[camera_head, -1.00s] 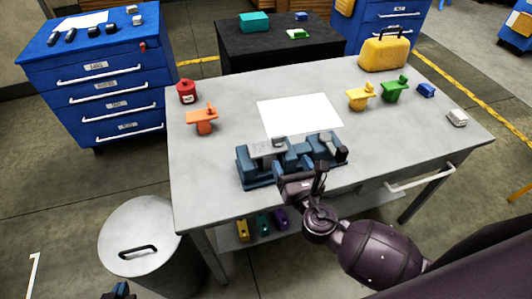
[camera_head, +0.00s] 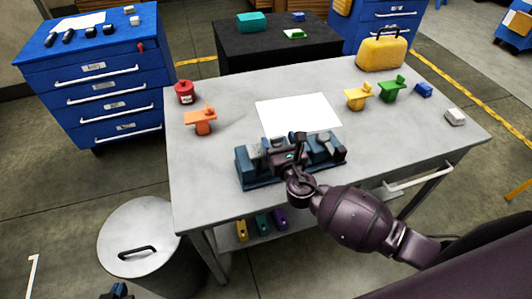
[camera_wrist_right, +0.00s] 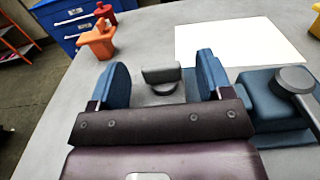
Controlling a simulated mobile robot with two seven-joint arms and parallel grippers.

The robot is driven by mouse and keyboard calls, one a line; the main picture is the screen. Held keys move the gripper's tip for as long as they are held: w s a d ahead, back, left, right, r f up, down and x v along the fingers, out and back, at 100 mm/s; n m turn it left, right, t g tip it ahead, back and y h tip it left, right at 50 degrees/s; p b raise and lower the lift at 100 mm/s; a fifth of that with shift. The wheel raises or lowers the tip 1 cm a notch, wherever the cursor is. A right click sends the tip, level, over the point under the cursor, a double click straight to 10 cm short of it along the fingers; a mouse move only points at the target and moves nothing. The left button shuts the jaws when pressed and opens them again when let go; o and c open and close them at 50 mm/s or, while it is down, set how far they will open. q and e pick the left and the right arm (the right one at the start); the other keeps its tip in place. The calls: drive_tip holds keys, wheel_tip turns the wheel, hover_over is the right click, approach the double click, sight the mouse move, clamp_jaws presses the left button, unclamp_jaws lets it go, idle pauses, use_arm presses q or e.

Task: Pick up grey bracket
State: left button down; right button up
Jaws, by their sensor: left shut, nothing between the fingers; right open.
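The grey bracket (camera_wrist_right: 160,74) shows in the right wrist view between my open right fingers, with clear space on both sides. I cannot tell how high the fingertips are above the bracket's base. My left gripper (camera_head: 118,290) shows only partly at the bottom left edge, away from the table, shut and empty.
A second grey part (camera_wrist_right: 294,80) sits on the jig's right portion. A white sheet (camera_head: 298,113) lies behind the jig. Orange (camera_head: 200,121), yellow (camera_head: 358,97) and green (camera_head: 391,89) brackets stand on the table (camera_head: 210,170). The table's left front is clear.

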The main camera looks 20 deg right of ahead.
drive_tip(key=shift+w, duration=0.95)
clamp_jaws()
